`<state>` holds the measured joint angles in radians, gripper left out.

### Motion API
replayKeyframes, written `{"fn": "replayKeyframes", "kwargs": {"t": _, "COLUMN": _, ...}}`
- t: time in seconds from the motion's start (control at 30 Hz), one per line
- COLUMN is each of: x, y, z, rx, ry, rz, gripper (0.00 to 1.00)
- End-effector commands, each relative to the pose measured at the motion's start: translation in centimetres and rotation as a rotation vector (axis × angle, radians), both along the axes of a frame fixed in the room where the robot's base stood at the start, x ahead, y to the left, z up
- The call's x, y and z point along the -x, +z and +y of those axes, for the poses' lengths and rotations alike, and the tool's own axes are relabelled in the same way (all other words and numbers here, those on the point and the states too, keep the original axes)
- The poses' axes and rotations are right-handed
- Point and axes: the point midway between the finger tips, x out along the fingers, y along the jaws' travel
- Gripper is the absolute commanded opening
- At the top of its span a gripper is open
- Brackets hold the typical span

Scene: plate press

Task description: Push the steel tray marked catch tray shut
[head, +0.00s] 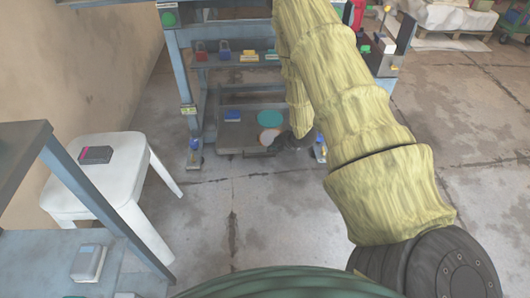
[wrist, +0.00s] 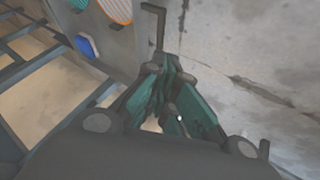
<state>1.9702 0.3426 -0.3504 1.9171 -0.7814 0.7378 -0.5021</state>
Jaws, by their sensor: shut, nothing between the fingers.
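The steel tray (head: 226,143) sits low in the blue press frame in the head view and sticks out toward me. Its marking is not readable. A teal disc, a pale disc with an orange rim and a blue piece lie in it. My gripper (head: 292,141) is at its right front corner, partly hidden by my arm. In the wrist view my gripper (wrist: 174,72) is shut and empty, its tips close to the tray's front edge (wrist: 143,48) and the dark handle (wrist: 158,22). I cannot tell whether they touch.
The press frame (head: 187,85) has legs on both sides of the tray and a shelf (head: 232,62) with padlocks above. A white stool (head: 95,187) stands at left, holding a dark box. A blue-grey bench (head: 50,255) is at near left. The floor before the tray is clear.

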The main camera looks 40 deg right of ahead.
Motion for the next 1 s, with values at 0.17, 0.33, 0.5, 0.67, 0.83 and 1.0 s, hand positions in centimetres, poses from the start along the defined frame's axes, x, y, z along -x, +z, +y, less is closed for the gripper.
{"fn": "replayKeyframes", "kwargs": {"t": 0.17, "x": -0.7, "y": -0.9, "z": -0.2, "rx": 0.006, "ry": 0.008, "rz": -0.004, "gripper": 0.0}}
{"fn": "replayKeyframes", "kwargs": {"t": 0.33, "x": -2.0, "y": -2.9, "z": 0.0, "rx": 0.006, "ry": 0.007, "rz": -0.003, "gripper": 0.0}}
{"fn": "replayKeyframes", "kwargs": {"t": 0.5, "x": -3.7, "y": -5.2, "z": 0.2, "rx": 0.007, "ry": 0.007, "rz": -0.004, "gripper": 0.0}}
{"fn": "replayKeyframes", "kwargs": {"t": 0.67, "x": -5.3, "y": -7.4, "z": 0.4, "rx": 0.004, "ry": 0.006, "rz": -0.003, "gripper": 0.0}}
{"fn": "replayKeyframes", "kwargs": {"t": 0.83, "x": -7.3, "y": -8.3, "z": -0.2, "rx": 0.005, "ry": 0.004, "rz": -0.007, "gripper": 0.0}}
{"fn": "replayKeyframes", "kwargs": {"t": 1.0, "x": -8.8, "y": -8.2, "z": -1.1, "rx": 0.004, "ry": 0.005, "rz": -0.006, "gripper": 0.0}}
